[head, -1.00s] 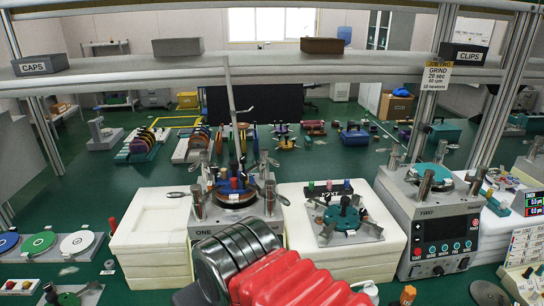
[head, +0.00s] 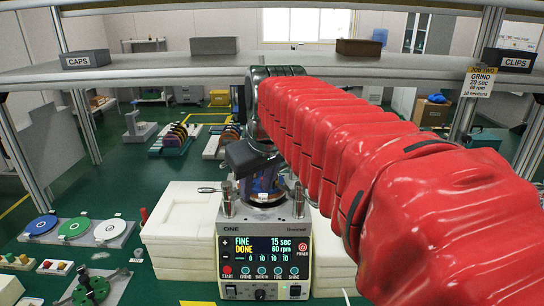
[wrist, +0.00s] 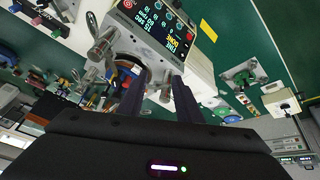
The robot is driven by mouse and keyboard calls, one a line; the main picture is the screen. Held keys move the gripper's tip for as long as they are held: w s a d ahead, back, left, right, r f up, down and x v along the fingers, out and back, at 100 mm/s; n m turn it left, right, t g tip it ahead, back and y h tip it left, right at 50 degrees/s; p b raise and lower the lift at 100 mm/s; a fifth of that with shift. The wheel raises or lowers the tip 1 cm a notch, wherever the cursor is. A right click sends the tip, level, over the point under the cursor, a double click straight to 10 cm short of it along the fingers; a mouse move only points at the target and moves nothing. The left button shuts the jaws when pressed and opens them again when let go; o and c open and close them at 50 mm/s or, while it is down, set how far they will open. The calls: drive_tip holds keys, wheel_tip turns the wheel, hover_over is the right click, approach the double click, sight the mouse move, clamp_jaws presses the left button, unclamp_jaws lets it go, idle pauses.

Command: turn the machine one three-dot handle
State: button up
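Machine one (head: 262,252) is a pale box with a lit screen reading FINE, DONE, 15 sec, 60 rpm, and a row of round knobs below. It also shows in the wrist view (wrist: 158,28), tilted. Chrome posts (head: 227,199) stand on its top around a round plate with blue and orange parts, partly hidden by my wrist. I cannot make out dots on any handle. My gripper (wrist: 163,85) has its two dark fingers apart, beside the machine's top and front edge in the wrist view. The fingertips are hard to see in the head view.
A shelf (head: 150,73) with bins crosses above the bench. White blocks (head: 178,235) flank machine one. Coloured discs (head: 74,228) lie on a plate at left, with a green fixture (head: 97,287) in front. My red-sleeved arm covers the right side.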

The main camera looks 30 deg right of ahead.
drive_tip(key=w+d+r, duration=0.3)
drive_tip(key=d, duration=0.7)
drive_tip(key=w+d+r+h, duration=0.1)
drive_tip(key=w+d+r, duration=0.2)
drive_tip(key=d, duration=0.8)
drive_tip(key=shift+w+d+r+g, duration=0.15)
drive_tip(key=shift+w+r+g, duration=0.05)
drive_tip(key=shift+w+g, duration=0.2)
drive_tip(key=shift+f, duration=0.1)
drive_tip(key=x, duration=1.3)
drive_tip(key=shift+w+d+f, duration=0.1)
drive_tip(key=shift+f, duration=0.15)
clamp_jaws()
